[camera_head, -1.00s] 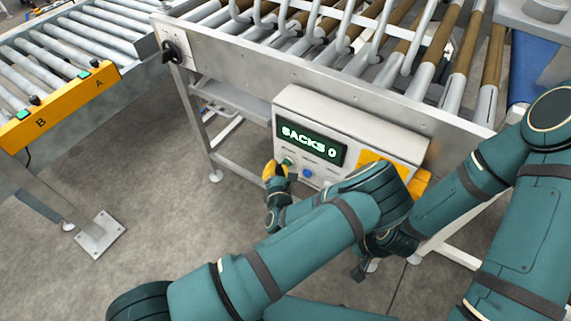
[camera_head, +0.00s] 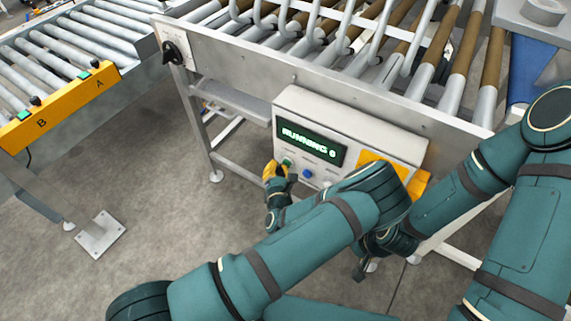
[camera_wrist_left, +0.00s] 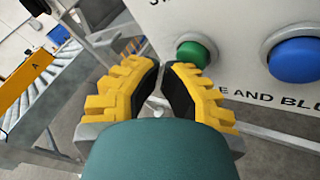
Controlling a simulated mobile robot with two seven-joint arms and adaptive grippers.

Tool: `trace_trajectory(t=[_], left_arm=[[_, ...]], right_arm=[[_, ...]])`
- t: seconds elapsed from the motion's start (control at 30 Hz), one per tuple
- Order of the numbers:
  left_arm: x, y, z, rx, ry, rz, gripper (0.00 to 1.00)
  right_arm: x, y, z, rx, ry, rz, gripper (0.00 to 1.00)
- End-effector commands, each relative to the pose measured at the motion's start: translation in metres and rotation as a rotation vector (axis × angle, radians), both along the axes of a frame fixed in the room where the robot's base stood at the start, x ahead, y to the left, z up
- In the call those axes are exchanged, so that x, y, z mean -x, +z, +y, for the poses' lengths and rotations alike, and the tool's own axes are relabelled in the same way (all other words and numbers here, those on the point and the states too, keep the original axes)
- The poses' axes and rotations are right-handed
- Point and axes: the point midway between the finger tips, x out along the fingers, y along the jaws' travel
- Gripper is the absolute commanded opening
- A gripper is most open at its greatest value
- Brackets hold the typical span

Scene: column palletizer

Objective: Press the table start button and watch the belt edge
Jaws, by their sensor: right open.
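The control box (camera_head: 300,110) on the table's side has a lit display (camera_head: 310,147) that seems to read "RUNNING 0". A green button (camera_wrist_left: 192,54) and a blue button (camera_wrist_left: 295,60) sit on its face. My left gripper (camera_wrist_left: 164,66) has its yellow fingers together at the tips, empty, just beside the green button; contact cannot be told. It also shows in the head view (camera_head: 276,170). My right gripper (camera_head: 419,186) seems to show only as yellow fingers by the box's right end, largely hidden by my arm. A blue belt (camera_head: 533,70) shows at the right.
The roller table (camera_head: 235,60) has metal and brown rollers with bent bars above. A dark rotary switch (camera_head: 174,52) is on its left corner. Another roller conveyor (camera_head: 60,60) with a yellow rail (camera_head: 62,110) marked A and B stands left. Bare floor lies between.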

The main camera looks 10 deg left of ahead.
Motion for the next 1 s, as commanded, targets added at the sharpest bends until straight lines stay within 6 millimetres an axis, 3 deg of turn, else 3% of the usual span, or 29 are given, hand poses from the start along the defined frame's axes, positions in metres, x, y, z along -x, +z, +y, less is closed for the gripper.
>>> trace_trajectory(t=[0.63, 1.0], left_arm=[[0.016, 0.000, 0.006, -0.001, 0.001, 0.002, 0.00], [0.047, 0.001, 0.017, -0.001, 0.002, 0.004, 0.00]], right_arm=[[0.000, 0.009, 0.000, 0.000, 0.000, 0.000, 0.70], [0.001, 0.023, 0.000, 0.000, 0.000, 0.003, 0.70]])
